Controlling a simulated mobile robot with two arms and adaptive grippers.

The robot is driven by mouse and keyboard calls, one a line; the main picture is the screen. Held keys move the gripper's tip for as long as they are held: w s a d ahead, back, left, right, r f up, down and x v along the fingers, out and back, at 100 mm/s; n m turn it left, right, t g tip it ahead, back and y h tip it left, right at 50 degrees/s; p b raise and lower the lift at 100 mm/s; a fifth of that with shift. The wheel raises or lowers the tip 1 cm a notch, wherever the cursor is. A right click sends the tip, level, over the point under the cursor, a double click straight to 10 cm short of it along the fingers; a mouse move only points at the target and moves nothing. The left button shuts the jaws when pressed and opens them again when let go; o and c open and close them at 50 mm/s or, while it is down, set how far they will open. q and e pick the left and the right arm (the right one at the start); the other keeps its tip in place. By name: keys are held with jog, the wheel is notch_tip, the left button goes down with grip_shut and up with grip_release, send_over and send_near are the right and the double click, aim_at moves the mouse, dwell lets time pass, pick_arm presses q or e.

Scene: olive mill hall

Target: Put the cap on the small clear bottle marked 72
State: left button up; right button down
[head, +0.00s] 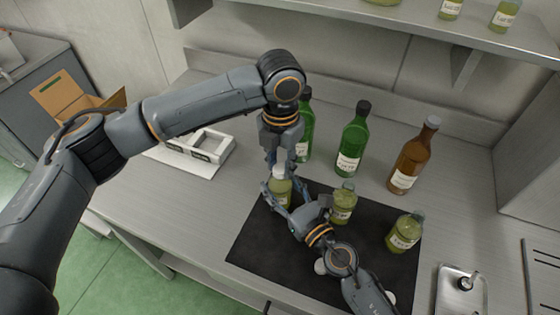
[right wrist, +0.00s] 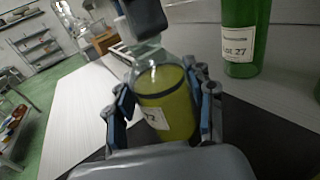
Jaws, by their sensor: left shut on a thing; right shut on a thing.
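The small clear bottle (head: 281,192) with yellow-green oil stands at the left of the black mat (head: 262,238). In the right wrist view the bottle (right wrist: 168,100) shows a label partly hidden, its visible end looking like 72. My right gripper (head: 279,197) is shut around its body, with fingers on both sides. My left gripper (head: 277,166) points down over the bottle's top and is shut on a pale cap (head: 279,172). In the right wrist view the left fingers (right wrist: 140,20) hide the bottle's mouth, so I cannot tell whether the cap touches it.
Two similar small bottles (head: 342,206) (head: 404,233) stand on the mat to the right. Pale caps (head: 320,267) (head: 391,298) lie near my right arm. Green bottles (head: 352,142) and a brown bottle (head: 411,160) stand behind. A white rack (head: 205,146) is at left, a metal tray (head: 447,300) at right.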

pick_arm(q)
jog(key=m, duration=0.3)
jog(key=shift+m, duration=0.4)
jog(key=o, duration=0.8)
notch_tip(320, 180, up, 12)
jog(key=shift+r, duration=0.1)
pick_arm(e)
jog(key=shift+c, duration=2.1)
grip_release()
jog(key=shift+s+d, duration=0.1)
jog(key=v, duration=1.1)
jog(key=shift+s+d, duration=0.25)
jog(key=shift+s, duration=0.05)
